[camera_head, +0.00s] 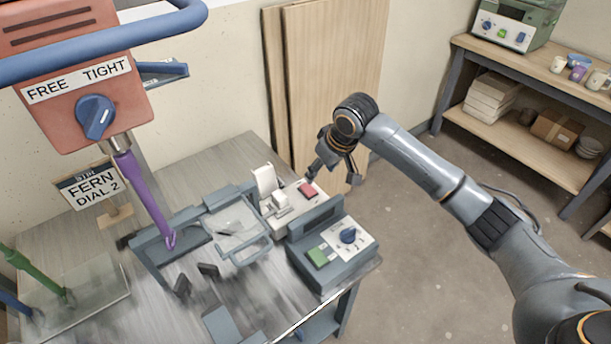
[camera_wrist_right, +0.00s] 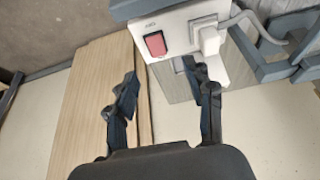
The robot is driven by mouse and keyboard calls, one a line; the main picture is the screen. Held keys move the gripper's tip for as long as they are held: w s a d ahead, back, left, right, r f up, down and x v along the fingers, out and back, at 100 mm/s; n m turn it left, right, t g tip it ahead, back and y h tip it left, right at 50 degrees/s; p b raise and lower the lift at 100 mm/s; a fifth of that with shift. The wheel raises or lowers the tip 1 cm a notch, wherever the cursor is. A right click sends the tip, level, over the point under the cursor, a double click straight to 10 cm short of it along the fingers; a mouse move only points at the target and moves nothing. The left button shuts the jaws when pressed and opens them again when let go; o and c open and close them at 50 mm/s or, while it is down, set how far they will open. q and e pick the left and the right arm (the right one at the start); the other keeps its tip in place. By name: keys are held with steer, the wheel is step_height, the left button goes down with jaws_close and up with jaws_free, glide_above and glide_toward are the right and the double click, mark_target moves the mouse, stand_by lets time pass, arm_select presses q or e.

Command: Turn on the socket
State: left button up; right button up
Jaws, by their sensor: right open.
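The socket is a white box (camera_head: 288,203) on the table's back edge, with a red rocker switch (camera_head: 307,190) and a white plug (camera_head: 277,201) seated in it. In the right wrist view the red switch (camera_wrist_right: 155,44) and the plug (camera_wrist_right: 207,38) with its grey cable show near the top. My right gripper (camera_head: 333,172) is open and empty, just beyond the box to its right in the head view. In the wrist view its fingers (camera_wrist_right: 160,78) are spread below the switch, apparently clear of it. I do not make out my left gripper.
A grey control box (camera_head: 333,245) with a blue knob and green button stands beside the socket. A red overhead unit (camera_head: 75,85) with a purple stirrer is at left. Wooden boards (camera_head: 330,75) lean behind. A shelf (camera_head: 530,150) stands at right; floor between is clear.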

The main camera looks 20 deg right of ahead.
steer(key=w, duration=0.1)
glide_toward(308, 189)
steer(key=x, duration=0.8)
steer(key=shift+d, duration=0.1)
arm_select(q)
steer(key=shift+w, duration=0.1)
steer(key=shift+f, duration=0.1)
arm_select(e)
steer(key=shift+c, duration=0.4)
